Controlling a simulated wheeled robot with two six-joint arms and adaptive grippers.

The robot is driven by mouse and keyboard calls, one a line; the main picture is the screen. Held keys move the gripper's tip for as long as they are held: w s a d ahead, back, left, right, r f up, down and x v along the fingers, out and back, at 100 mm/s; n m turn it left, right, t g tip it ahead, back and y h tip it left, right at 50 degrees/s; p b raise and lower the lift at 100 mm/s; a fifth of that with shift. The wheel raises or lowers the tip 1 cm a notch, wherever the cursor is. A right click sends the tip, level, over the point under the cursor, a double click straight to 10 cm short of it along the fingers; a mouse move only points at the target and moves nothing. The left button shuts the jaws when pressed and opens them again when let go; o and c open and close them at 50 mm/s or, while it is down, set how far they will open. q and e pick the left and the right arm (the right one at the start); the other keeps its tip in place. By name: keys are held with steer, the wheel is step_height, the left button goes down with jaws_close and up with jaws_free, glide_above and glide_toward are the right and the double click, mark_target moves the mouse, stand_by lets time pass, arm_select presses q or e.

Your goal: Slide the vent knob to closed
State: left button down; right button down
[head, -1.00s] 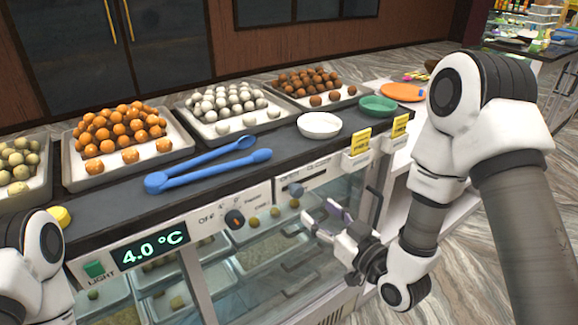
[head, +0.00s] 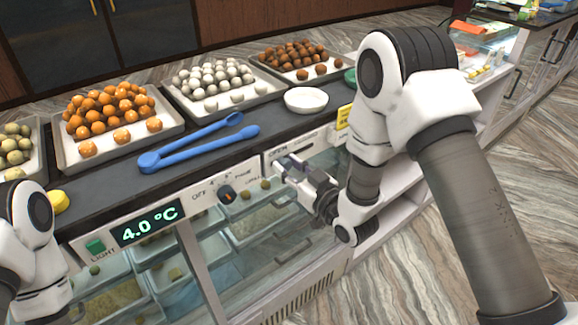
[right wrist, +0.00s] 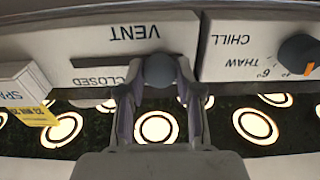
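The vent panel (head: 318,140) is on the counter front, with OPEN at its left and CLOSED further right. In the right wrist view it appears upside down, with VENT lettering and the CLOSED label (right wrist: 97,82) to the left of the round grey knob (right wrist: 160,70). The knob is at the end of the visible slot away from CLOSED. My right gripper (head: 284,164) is at the panel and hides the knob in the head view. Its fingers (right wrist: 160,78) straddle the knob, apparently with small gaps. My left gripper is out of view; only its arm shows.
A control dial (head: 227,193) and a 4.0 °C display (head: 145,227) are left of the vent panel. Blue tongs (head: 198,148), a white bowl (head: 306,100) and sweet trays (head: 118,145) stand on top. Glass and a yellow price tag (right wrist: 42,116) lie close to the gripper.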

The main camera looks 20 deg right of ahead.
steer(key=w+d, duration=0.1)
steer(key=d, duration=0.1)
steer(key=w+d+b, duration=0.1)
steer(key=d, duration=0.2)
steer(key=w+d, duration=0.1)
steer(key=d, duration=0.2)
steer(key=shift+b, duration=0.3)
steer(key=shift+s+a+r, duration=0.1)
steer(key=shift+a+r, duration=0.1)
steer(key=shift+d, duration=0.1)
steer(key=c, duration=0.8)
jaws_free()
steer(key=shift+d+f, duration=0.15)
steer(key=shift+d, duration=0.05)
steer(key=shift+s, duration=0.3)
glide_toward(307, 146)
steer(key=v, duration=0.5)
steer(key=shift+s+d, duration=0.15)
steer(key=shift+s, duration=0.2)
